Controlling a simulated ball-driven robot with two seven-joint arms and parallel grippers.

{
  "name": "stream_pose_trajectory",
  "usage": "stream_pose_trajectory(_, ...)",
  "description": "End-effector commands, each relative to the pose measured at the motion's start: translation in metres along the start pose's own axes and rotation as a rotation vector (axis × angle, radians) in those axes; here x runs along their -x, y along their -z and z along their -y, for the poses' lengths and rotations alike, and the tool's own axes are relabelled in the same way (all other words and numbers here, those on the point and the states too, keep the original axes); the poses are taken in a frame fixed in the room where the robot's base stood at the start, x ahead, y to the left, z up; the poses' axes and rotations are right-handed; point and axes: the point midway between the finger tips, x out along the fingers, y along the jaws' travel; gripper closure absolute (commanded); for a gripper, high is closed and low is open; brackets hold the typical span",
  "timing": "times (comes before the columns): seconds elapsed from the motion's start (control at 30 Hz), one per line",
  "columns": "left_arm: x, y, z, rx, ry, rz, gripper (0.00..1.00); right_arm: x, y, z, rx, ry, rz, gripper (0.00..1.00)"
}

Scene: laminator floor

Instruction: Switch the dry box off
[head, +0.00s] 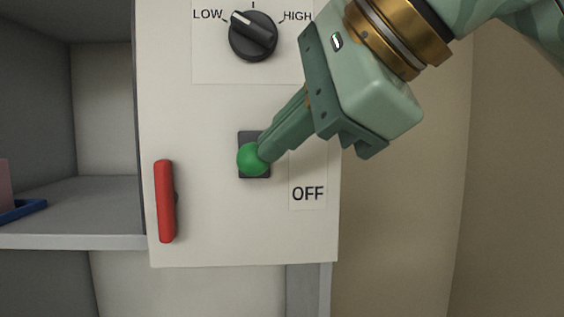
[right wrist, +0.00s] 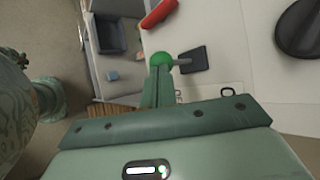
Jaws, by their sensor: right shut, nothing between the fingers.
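The dry box's switch is a lever with a green ball end (head: 251,159) on a dark square plate (head: 245,136). In the right wrist view the ball (right wrist: 162,59) stands out from the plate (right wrist: 194,60) on a short grey stem. In the head view the ball covers the lower middle of the plate, close to the OFF label (head: 308,194). My right gripper (head: 266,151) is shut and empty, its fingertips right at the ball's upper right side. I cannot tell whether they touch. The gripper hides the panel above OFF. My left gripper is out of view.
A black dial (head: 253,37) marked LOW and HIGH sits above the switch on the white panel (head: 210,225). A red handle (head: 165,201) stands out at the panel's left. Open grey shelving (head: 80,208) lies further left, with a blue tray (head: 24,211) on it.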

Motion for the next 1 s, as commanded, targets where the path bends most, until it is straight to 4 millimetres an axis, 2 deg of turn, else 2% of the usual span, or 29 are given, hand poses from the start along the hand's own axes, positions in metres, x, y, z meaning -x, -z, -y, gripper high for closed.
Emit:
stream_pose_trajectory(0.03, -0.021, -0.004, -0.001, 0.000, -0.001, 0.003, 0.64, -0.009, 0.006, -0.012, 0.024, 0.036, -0.001, 1.00)
stream_pose_trajectory(0.1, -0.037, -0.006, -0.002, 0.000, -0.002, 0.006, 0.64, -0.013, 0.009, -0.018, 0.061, 0.092, -0.001, 1.00)
stream_pose_trajectory(0.3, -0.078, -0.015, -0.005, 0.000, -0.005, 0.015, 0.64, -0.023, 0.015, -0.032, 0.156, 0.240, -0.001, 1.00)
stream_pose_trajectory(0.43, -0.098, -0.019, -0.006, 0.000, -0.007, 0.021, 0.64, -0.028, 0.019, -0.037, 0.210, 0.322, -0.001, 1.00)
stream_pose_trajectory(0.5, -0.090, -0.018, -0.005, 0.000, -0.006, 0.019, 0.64, -0.022, 0.015, -0.032, 0.210, 0.324, -0.001, 1.00)
stream_pose_trajectory(1.0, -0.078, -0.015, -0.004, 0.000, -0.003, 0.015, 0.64, -0.013, 0.009, -0.022, 0.208, 0.320, 0.000, 1.00)
